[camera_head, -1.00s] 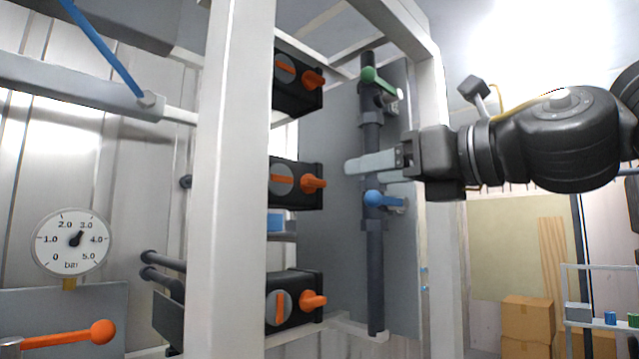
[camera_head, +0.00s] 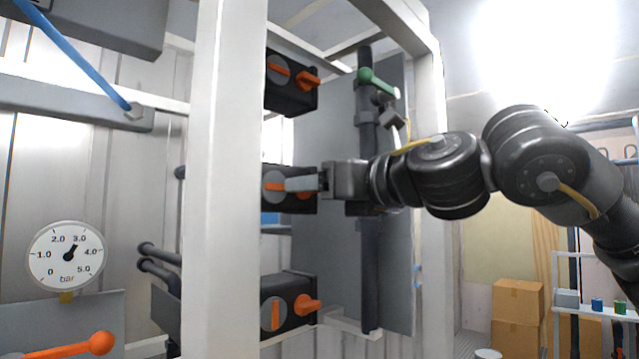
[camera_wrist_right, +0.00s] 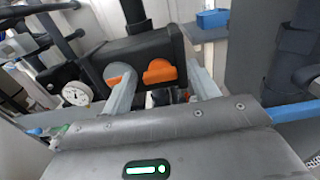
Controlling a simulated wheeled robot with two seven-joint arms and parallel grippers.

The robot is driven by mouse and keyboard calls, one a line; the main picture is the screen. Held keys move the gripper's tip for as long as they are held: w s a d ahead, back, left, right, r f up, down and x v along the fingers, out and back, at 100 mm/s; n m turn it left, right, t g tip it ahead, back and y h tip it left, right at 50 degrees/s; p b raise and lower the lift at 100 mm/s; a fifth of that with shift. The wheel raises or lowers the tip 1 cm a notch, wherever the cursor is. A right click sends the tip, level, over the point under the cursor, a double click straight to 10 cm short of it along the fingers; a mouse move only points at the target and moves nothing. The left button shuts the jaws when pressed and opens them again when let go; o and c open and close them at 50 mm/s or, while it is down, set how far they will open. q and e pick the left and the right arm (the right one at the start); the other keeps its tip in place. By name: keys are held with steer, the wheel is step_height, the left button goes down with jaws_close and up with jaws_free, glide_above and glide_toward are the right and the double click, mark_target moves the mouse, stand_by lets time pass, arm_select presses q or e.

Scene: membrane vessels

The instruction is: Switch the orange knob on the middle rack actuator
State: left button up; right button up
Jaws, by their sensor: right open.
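The middle rack actuator (camera_head: 298,203) is a black box on the rack, with a grey disc bearing an orange bar and an orange knob. In the head view my right gripper (camera_head: 290,185) is in front of it and hides the knob. In the right wrist view the orange knob (camera_wrist_right: 160,71) shows between the two fingers of my open right gripper (camera_wrist_right: 162,90), closer to the right finger. The orange bar on the disc (camera_wrist_right: 120,80) is beside the left finger. I cannot tell whether a finger touches the knob. My left gripper is not in view.
Similar actuators sit above (camera_head: 292,82) and below (camera_head: 290,305). A white rack post (camera_head: 222,180) stands just left of them. A dark vertical pipe with a green-handled valve (camera_head: 376,80) runs behind my right arm. A pressure gauge (camera_head: 66,256) is at the left.

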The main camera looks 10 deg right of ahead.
steer(key=shift+s, duration=0.1)
steer(key=c, duration=1)
steer(key=shift+n, duration=0.4)
steer(key=n+p, duration=0.1)
steer(key=n, duration=1.4)
steer(key=shift+a+f, duration=0.1)
steer(key=shift+n+p, duration=0.3)
